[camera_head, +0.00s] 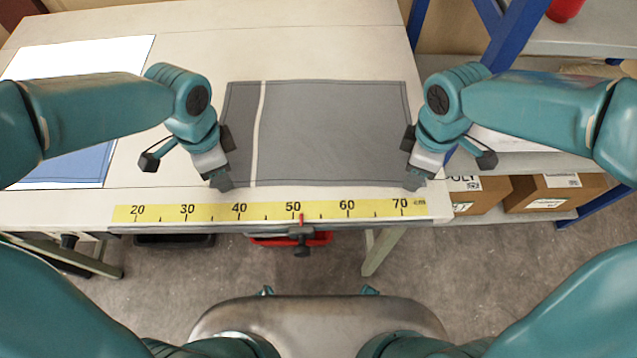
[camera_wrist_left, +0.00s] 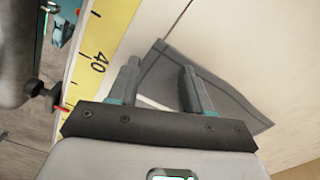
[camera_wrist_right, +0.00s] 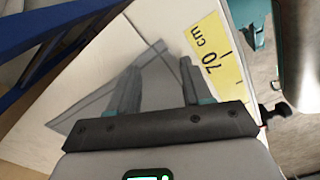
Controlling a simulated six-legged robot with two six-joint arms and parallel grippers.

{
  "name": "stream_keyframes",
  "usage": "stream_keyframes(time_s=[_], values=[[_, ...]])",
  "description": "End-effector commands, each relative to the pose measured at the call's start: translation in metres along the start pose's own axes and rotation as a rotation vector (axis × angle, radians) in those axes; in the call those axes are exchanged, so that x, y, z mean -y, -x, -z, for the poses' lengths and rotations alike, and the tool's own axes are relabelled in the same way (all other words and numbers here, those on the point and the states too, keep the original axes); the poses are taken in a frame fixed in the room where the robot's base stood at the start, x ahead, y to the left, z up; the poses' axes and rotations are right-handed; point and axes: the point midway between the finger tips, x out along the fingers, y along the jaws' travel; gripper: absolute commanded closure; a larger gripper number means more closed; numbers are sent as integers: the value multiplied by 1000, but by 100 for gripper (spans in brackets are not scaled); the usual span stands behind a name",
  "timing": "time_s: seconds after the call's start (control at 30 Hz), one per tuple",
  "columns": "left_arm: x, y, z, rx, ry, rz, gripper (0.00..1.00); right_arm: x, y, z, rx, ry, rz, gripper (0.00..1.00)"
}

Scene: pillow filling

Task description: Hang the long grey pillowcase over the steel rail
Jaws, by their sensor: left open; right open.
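The long grey pillowcase (camera_head: 330,130) lies flat on the table, with a white stripe near its left end. My left gripper (camera_head: 222,184) is at its near left corner; in the left wrist view its open fingers (camera_wrist_left: 160,88) have the grey cloth (camera_wrist_left: 220,98) beyond and between them. My right gripper (camera_head: 413,182) is at the near right corner; in the right wrist view its open fingers (camera_wrist_right: 156,84) have the cloth's corner (camera_wrist_right: 100,100) between and beyond them. Whether the fingertips touch the cloth cannot be told. I cannot make out the steel rail.
A yellow measuring strip (camera_head: 270,212) runs along the table's front edge, with a red pointer and dark knob (camera_head: 302,245) at it. A white sheet with a blue piece (camera_head: 75,167) lies at the left. A blue-framed shelf with cardboard boxes (camera_head: 555,192) stands at the right.

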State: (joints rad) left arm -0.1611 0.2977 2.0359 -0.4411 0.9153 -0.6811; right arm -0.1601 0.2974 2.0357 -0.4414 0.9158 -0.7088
Motion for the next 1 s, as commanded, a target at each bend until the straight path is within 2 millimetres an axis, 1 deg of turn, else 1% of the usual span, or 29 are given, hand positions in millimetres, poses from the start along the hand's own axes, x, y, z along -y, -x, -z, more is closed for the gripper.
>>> stream_keyframes(time_s=[0.23,0.37,0.4,0.67,1.0], values=[[2,-1,1,0,0,0,51,-2,-1,1,0,0,0,51],[3,-7,1,0,0,0,51,-2,-7,1,0,0,1,51],[3,-4,1,0,0,0,58,-2,-4,1,0,0,0,58],[2,-5,1,1,0,-2,100,-2,-5,1,1,0,2,100],[2,-5,0,3,0,-3,100,-2,-6,1,3,0,3,100]])
